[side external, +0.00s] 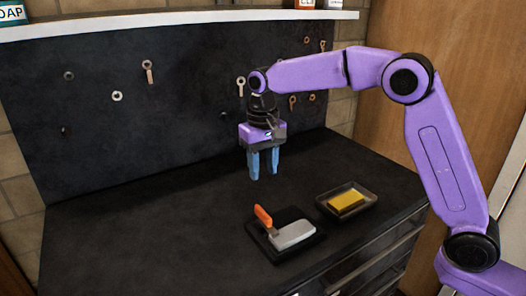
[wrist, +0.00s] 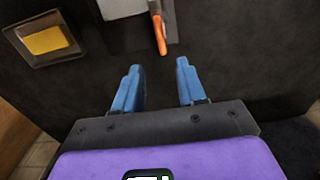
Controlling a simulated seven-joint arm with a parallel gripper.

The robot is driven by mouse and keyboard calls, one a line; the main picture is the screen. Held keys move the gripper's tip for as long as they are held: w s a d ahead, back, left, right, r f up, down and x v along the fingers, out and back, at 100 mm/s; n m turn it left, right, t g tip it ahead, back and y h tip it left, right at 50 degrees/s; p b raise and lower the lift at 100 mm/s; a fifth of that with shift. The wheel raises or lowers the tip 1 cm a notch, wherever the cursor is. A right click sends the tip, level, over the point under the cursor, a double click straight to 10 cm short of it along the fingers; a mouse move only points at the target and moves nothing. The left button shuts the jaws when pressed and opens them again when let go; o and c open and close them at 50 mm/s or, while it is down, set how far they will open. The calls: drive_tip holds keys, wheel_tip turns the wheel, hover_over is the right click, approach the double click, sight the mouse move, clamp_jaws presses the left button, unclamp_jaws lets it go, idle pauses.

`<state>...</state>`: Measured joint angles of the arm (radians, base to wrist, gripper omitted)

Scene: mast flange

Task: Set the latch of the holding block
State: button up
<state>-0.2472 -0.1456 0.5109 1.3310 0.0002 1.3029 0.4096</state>
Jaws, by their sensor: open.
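The holding block (side external: 277,256) is a dark square base on the bench with a pale grey plate (side external: 294,236) on top. An orange handle (side external: 263,216), which looks like the latch, sticks up at a tilt from its left side. In the wrist view the orange handle (wrist: 160,36) and part of the grey plate (wrist: 122,8) show at the top edge, where the rest of the block is cut off. My gripper (side external: 264,174) hangs above the bench behind the block, fingers down, open and empty. In the wrist view its blue fingertips (wrist: 158,67) are apart, short of the handle.
A shallow tray (side external: 366,204) holding a yellow block (side external: 346,200) sits right of the holding block. A dark pegboard (side external: 180,130) with hanging tools stands at the back, under a white shelf (side external: 180,18). The bench left of the holding block is clear.

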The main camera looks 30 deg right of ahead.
wheel_tip(320, 180, up, 4)
drive_tip(key=shift+f, duration=0.15)
idle(0.5)
drive_tip(key=s+d+f+n, duration=0.2)
drive_tip(key=s+d+n, duration=0.2)
drive_tip(key=s, duration=0.8)
drive_tip(key=s+d+f+n, duration=0.3)
drive_tip(key=s+d+n, duration=0.1)
drive_tip(key=s, duration=0.8)
drive_tip(key=s+d+f+n, duration=0.3)
drive_tip(key=s+d, duration=0.3)
drive_tip(key=s, duration=0.6)
drive_tip(key=shift+s+d+f+n, duration=0.15)
drive_tip(key=shift+s+d+n, duration=0.1)
drive_tip(key=shift+n, duration=0.65)
